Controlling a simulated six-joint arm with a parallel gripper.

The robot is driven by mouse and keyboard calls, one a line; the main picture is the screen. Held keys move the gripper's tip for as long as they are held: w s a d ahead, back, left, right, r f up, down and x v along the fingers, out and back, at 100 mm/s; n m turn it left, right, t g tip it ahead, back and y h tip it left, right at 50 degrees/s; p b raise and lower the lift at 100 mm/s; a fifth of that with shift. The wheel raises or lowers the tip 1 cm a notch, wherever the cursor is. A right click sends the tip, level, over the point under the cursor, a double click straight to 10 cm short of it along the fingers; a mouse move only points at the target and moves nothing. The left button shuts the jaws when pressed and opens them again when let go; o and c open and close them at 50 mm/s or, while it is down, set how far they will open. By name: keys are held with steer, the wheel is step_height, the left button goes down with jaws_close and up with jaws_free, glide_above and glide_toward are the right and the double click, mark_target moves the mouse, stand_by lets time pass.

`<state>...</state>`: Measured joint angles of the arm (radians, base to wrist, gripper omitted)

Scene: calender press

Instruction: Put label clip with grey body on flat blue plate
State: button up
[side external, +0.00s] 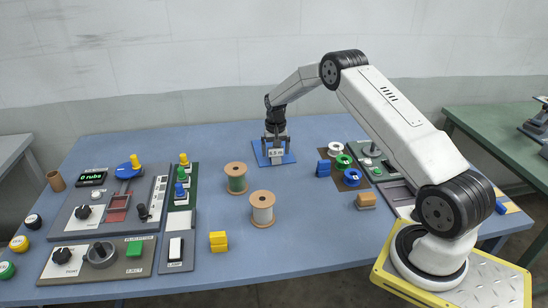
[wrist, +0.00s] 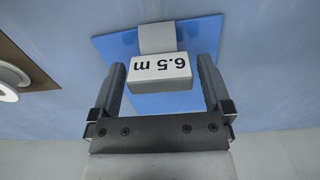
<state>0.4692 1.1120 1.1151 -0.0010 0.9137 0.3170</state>
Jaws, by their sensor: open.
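The label clip with grey body (wrist: 157,38) has a white face reading "6.5 m". In the side view the clip (side external: 276,152) is at the flat blue plate (side external: 289,159), at the back middle of the table. In the wrist view it appears over the plate (wrist: 110,48), and its underside is hidden. My gripper (side external: 275,139) is low over the plate. In the wrist view my gripper (wrist: 161,72) is open, with one finger on each side of the white label block and narrow gaps beside it.
Green (side external: 236,178) and white (side external: 262,208) thread spools stand in front of the plate. A yellow clip (side external: 218,241) is in front. Control panels (side external: 110,205) fill the left.

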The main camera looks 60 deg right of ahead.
mark_target(274, 158)
step_height(274, 158, up, 12)
steer(key=shift+f, duration=0.15)
stand_by(0.4)
stand_by(0.5)
steer(key=s+a+r+n+t, duration=0.15)
steer(key=s+a, duration=0.25)
steer(key=a, duration=0.5)
steer(key=s+a+r+n, duration=0.1)
steer(key=s+a+n, duration=0.2)
steer(key=s+a, duration=0.35)
steer(key=s+a+f+n+t, duration=0.1)
steer(key=s+a+n, duration=0.3)
steer(key=s+a, duration=0.7)
steer(key=s+f, duration=0.1)
steer(key=s, duration=0.1)
steer(key=shift+s, duration=0.35)
